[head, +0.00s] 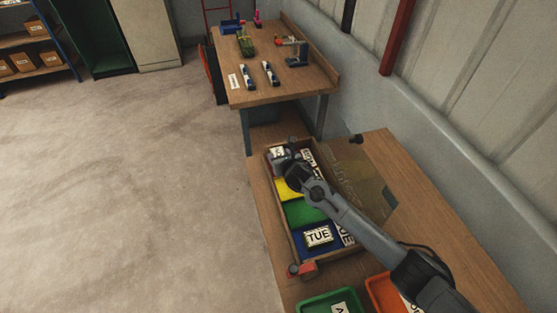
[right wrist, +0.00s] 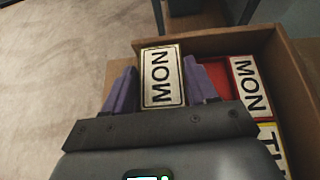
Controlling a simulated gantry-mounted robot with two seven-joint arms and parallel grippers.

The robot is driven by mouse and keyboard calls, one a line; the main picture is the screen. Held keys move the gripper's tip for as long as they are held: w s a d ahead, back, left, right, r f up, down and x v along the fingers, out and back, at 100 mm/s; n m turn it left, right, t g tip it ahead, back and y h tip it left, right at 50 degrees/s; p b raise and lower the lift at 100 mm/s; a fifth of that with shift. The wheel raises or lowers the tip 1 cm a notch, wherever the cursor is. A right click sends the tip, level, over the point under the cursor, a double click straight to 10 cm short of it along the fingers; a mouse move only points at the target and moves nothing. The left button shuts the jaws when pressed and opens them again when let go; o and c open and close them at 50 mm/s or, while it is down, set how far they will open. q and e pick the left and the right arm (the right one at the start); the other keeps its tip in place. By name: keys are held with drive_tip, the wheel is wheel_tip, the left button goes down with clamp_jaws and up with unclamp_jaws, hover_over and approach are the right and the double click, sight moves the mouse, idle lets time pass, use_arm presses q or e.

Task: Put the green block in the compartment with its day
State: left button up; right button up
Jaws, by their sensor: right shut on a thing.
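My right gripper (head: 281,157) is at the far end of a wooden box (head: 271,209) with coloured compartments. In the right wrist view its purple fingers (right wrist: 161,88) are shut on a block marked MON (right wrist: 162,77), with a white face and a yellowish border. I cannot tell whether this is the green block, as its sides are mostly hidden. A red compartment (right wrist: 207,71) with a MON label (right wrist: 251,88) lies just right of the held block. The head view shows yellow (head: 288,189), green (head: 304,212) and blue compartments; a TUE block (head: 319,236) lies in the blue one.
A clear lid (head: 362,187) lies open to the right of the box. A red and grey fitting (head: 302,270) is at its near end. Green (head: 310,304) and orange (head: 381,290) trays stand in front. A second table (head: 285,88) behind holds several small items.

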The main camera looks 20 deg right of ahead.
drive_tip(key=shift+f+b, duration=0.7)
drive_tip(key=shift+f, duration=0.5)
drive_tip(key=shift+f, duration=0.1)
drive_tip(key=o, duration=1.1)
